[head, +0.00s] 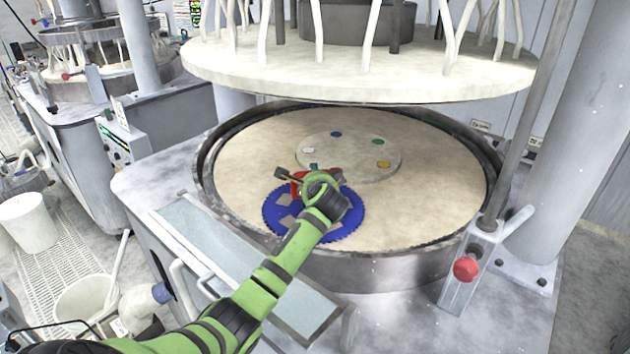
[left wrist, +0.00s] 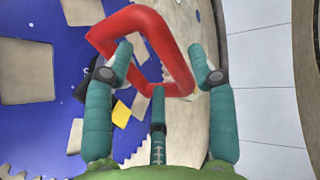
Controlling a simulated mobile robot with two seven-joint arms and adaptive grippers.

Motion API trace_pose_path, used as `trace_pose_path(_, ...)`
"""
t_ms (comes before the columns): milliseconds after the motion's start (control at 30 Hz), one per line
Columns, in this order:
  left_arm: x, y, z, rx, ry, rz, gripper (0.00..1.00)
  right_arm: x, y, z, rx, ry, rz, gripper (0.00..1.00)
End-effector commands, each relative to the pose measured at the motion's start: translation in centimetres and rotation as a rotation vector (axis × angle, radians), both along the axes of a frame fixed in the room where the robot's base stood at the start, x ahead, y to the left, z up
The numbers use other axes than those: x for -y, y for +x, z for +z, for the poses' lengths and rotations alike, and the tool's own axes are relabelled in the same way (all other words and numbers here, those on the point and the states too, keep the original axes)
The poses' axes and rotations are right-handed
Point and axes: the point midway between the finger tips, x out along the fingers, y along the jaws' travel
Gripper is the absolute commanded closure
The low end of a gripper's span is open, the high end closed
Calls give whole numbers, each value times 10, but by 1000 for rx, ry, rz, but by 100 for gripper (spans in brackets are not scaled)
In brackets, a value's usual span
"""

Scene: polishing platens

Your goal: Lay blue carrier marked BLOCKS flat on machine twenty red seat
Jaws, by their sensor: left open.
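The blue carrier (head: 270,212) is a toothed disc with several square openings, lying on the beige platen (head: 235,160) near its front left edge. It also fills the left of the left wrist view (left wrist: 50,122). A red loop (head: 296,187) stands at its far side, showing large in the left wrist view (left wrist: 180,72). My left gripper (head: 309,183) is over the carrier with teal fingers apart around the loop, not closed on it. Its arm hides part of the carrier. No BLOCKS marking is readable. No red seat mark shows on the central disc.
The central disc (head: 345,158) carries blue, green, white and yellow marks. A raised metal rim (head: 400,268) surrounds the platen. The upper plate (head: 360,80) hangs above with white hoses. A red knob (head: 466,269) stands at the right. The platen's right side is clear.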

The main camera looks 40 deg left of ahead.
Motion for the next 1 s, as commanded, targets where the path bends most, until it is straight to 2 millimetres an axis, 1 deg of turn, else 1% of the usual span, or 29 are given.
trace_pose_path(167, 12, -11, 10, 8, 3, -3, 43, -1, -1, 0, -1, 1, -1, 60)
trace_pose_path(500, 53, -57, 37, 15, 5, -5, 43, -1, -2, 0, -2, 2, -1, 60)
trace_pose_path(600, 62, -68, 44, 15, 5, -3, 43, -2, -2, 0, -2, 2, -1, 60)
trace_pose_path(800, 73, -80, 50, 14, 7, -3, 43, -2, -2, 0, -3, 1, -1, 60)
trace_pose_path(1000, 74, -81, 51, 14, 8, -2, 43, -2, -2, 0, -3, 1, -1, 60)
